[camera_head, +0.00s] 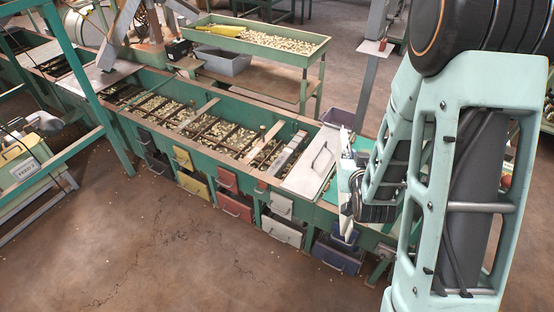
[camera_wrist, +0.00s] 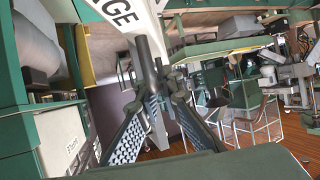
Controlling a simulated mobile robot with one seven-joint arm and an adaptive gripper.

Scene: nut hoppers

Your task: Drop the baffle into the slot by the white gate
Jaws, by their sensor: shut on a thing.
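My gripper appears to be right of the white gate, apart from the trough.
Nuts fill the trough between cross bars. A flat metal cover with a handle (camera_head: 310,163) lies at its right end. Red (camera_head: 227,180), yellow (camera_head: 183,157) and blue (camera_head: 343,236) fronts line its side. A green nut tray (camera_head: 255,38) stands behind. Floor in front is clear.

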